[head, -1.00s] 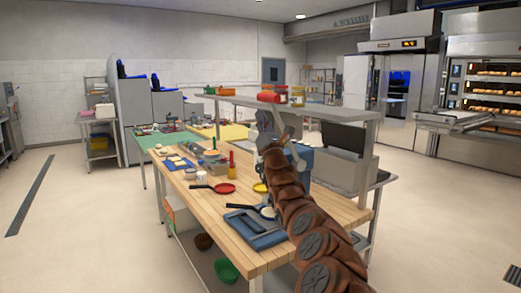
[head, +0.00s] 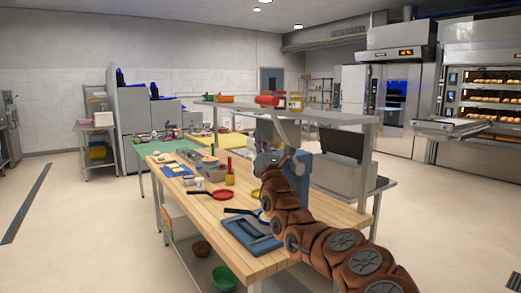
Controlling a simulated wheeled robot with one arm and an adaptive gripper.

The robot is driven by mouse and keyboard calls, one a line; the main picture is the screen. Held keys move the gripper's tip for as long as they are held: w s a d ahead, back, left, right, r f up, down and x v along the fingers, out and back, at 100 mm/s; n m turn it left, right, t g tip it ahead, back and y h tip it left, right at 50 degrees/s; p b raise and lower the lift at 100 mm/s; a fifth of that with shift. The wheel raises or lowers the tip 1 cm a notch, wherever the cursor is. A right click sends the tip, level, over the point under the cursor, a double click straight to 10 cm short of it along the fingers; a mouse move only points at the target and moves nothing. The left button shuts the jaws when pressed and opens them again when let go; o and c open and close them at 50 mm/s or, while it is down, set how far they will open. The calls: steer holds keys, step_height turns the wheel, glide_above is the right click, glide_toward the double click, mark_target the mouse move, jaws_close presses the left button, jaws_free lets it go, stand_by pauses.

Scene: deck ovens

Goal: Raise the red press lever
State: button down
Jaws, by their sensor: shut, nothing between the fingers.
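The red press lever handle (head: 267,100) shows as a short red cylinder at the top middle of the head view, just in front of the shelf. A pale bar appears to run down from it toward a blue press body (head: 298,166), which my arm partly hides. My gripper (head: 264,128) is grey, points up, and stands below and slightly left of the red handle. Its fingers are shut and hold nothing. I cannot tell from this view whether it touches the pale bar.
The wooden worktable (head: 318,214) holds a blue tray (head: 240,232), a red pan (head: 222,195) and small containers. A grey shelf (head: 340,116) with jars (head: 296,101) stands behind the press.

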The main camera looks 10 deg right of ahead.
steer(key=shift+a+b+v, duration=0.15)
steer(key=shift+b+v, duration=0.1)
steer(key=shift+v, duration=0.5)
steer(key=shift+a+b+v, duration=0.15)
steer(key=shift+b+v, duration=0.1)
steer(key=shift+v, duration=0.55)
steer(key=shift+s+r, duration=0.15)
